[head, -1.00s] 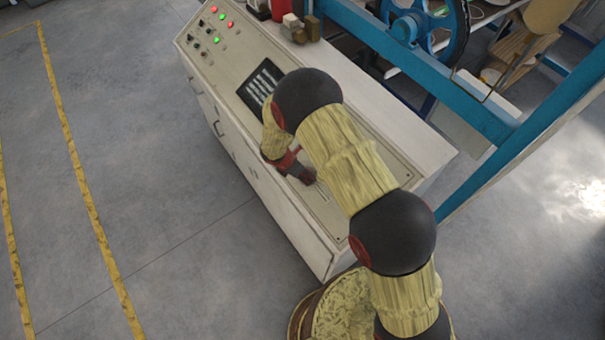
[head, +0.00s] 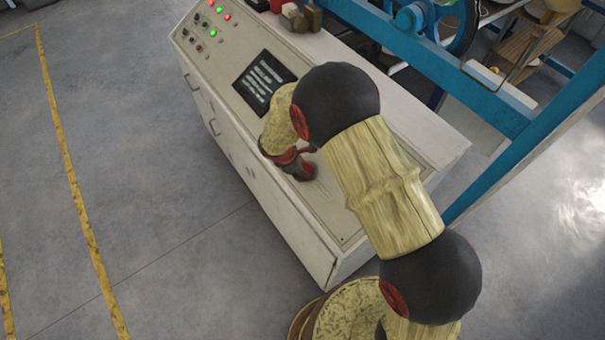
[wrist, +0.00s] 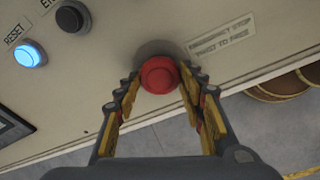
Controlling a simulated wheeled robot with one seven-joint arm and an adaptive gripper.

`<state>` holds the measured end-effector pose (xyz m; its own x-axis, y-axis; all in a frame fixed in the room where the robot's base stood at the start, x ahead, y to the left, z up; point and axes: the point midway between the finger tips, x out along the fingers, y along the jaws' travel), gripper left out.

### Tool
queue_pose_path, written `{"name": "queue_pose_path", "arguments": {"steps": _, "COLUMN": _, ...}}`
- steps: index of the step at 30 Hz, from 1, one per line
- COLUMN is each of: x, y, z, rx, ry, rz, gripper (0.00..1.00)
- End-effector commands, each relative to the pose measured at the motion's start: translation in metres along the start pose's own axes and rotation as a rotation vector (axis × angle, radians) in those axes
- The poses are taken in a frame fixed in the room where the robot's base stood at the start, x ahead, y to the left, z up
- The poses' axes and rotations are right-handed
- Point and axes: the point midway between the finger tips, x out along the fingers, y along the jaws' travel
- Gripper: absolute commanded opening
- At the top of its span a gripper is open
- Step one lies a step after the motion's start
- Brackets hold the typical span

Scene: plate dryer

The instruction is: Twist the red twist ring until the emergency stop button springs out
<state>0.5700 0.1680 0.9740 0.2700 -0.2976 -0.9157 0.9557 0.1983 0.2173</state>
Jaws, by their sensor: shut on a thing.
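The emergency stop button with its red twist ring (wrist: 158,73) shows in the wrist view as a round red knob on a dark grey collar. It stands on the pale console panel (wrist: 215,62). My gripper (wrist: 160,84) is shut on the red ring, with a yellow-padded finger on its left and right. In the head view my gripper (head: 303,168) is down at the panel, and the button is hidden behind it and my wrist. Whether the button is in or out is hard to tell.
A label reading emergency stop, twist to free (wrist: 222,36) lies beside the button. A lit blue reset button (wrist: 28,55) and a dark button (wrist: 71,17) are to the left. A dark screen (head: 263,82) and several small lights lie further along the console. Blue beams stand behind it.

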Motion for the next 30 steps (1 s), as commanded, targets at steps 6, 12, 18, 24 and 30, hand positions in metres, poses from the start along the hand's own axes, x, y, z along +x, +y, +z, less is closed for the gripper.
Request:
{"name": "queue_pose_path", "arguments": {"steps": 6, "x": 0.0014, "y": 0.0001, "z": -0.0011, "rx": 0.068, "ry": 0.002, "rz": 0.011, "gripper": 0.15}}
{"name": "queue_pose_path", "arguments": {"steps": 12, "x": 0.0001, "y": 0.0001, "z": -0.0004, "rx": 0.087, "ry": 0.001, "rz": 0.013, "gripper": 0.15}}
{"name": "queue_pose_path", "arguments": {"steps": 18, "x": -0.0001, "y": 0.0000, "z": -0.0002, "rx": 0.088, "ry": 0.001, "rz": 0.012, "gripper": 0.15}}
{"name": "queue_pose_path", "arguments": {"steps": 24, "x": 0.0001, "y": -0.0001, "z": -0.0002, "rx": 0.088, "ry": 0.001, "rz": 0.012, "gripper": 0.44}}
{"name": "queue_pose_path", "arguments": {"steps": 30, "x": 0.0001, "y": -0.0003, "z": -0.0001, "rx": 0.088, "ry": 0.000, "rz": 0.011, "gripper": 0.56}}
